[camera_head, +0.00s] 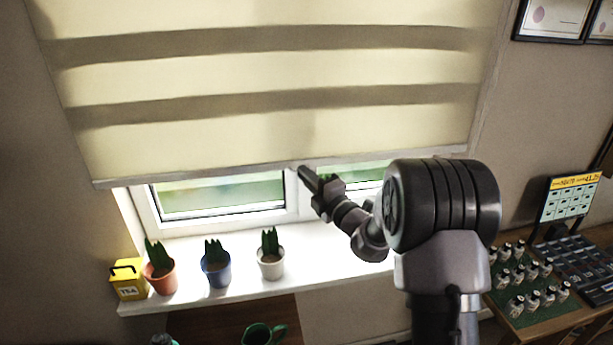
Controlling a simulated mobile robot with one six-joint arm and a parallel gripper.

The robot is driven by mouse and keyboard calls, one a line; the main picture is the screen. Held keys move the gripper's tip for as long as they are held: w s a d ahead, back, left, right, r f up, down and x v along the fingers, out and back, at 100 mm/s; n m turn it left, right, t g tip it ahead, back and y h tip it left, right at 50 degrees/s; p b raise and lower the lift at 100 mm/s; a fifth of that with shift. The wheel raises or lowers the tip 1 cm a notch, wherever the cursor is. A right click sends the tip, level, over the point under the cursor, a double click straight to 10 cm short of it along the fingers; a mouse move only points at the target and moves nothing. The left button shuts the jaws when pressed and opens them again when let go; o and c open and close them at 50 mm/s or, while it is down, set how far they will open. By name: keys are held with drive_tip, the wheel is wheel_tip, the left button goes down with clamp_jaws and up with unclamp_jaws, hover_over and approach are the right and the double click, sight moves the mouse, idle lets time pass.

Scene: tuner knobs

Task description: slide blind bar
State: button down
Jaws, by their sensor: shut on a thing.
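A cream blind with darker bands (280,75) hangs over the window and covers its upper part. Its pale bottom bar (205,175) runs across just above the lower window panes, slightly higher at the right end. My gripper (303,171) is at the middle of the bar and is shut on it. The fingertips are small and dark, so the exact hold is hard to make out. My arm reaches in from the lower right and hides part of the right pane and sill.
Potted plants in terracotta (161,279), blue (216,271) and white (271,264) pots stand on the white sill (330,262) beside a yellow tin (128,280). A green mug (262,335) is below. A table at right holds small bottles (520,275). Framed pictures (553,18) hang upper right.

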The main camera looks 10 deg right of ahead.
wheel_tip(320, 180, up, 25)
drive_tip(key=p, duration=2.4)
drive_tip(key=shift+f, duration=0.15)
drive_tip(key=c, duration=1.6)
unclamp_jaws()
drive_tip(key=shift+o, duration=0.2)
drive_tip(key=shift+s+d, duration=0.1)
drive_tip(key=b+v, duration=0.2)
drive_tip(key=v, duration=1.5)
drive_tip(key=shift+s, duration=0.2)
drive_tip(key=shift+f, duration=0.1)
